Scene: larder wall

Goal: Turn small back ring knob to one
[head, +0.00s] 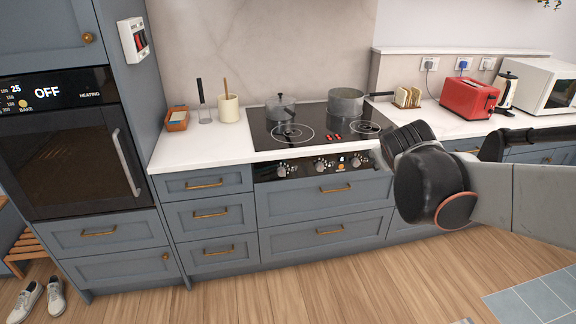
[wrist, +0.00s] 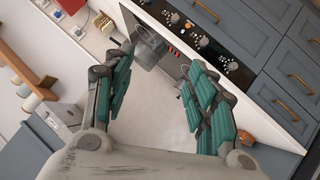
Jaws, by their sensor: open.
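The black control panel (head: 312,168) sits below the hob front and carries a row of round silver knobs, including a left one (head: 281,171), a middle one (head: 320,165) and a right one (head: 356,162). Their labels are too small to read, so I cannot tell which serves the small back ring. The black hob (head: 300,142) shows red lit marks near its front. In the wrist view the knobs (wrist: 203,41) run along the top. My gripper (wrist: 160,64) is open and empty, its teal-padded fingers apart and clear of the knobs. In the head view my arm hides it.
A grey lidded pot (head: 281,107) and a grey saucepan (head: 346,102) stand at the hob's back. Right of it are a toast rack (head: 407,97) and a red toaster (head: 468,98). Drawers (head: 325,193) lie below the panel. The wooden floor in front is clear.

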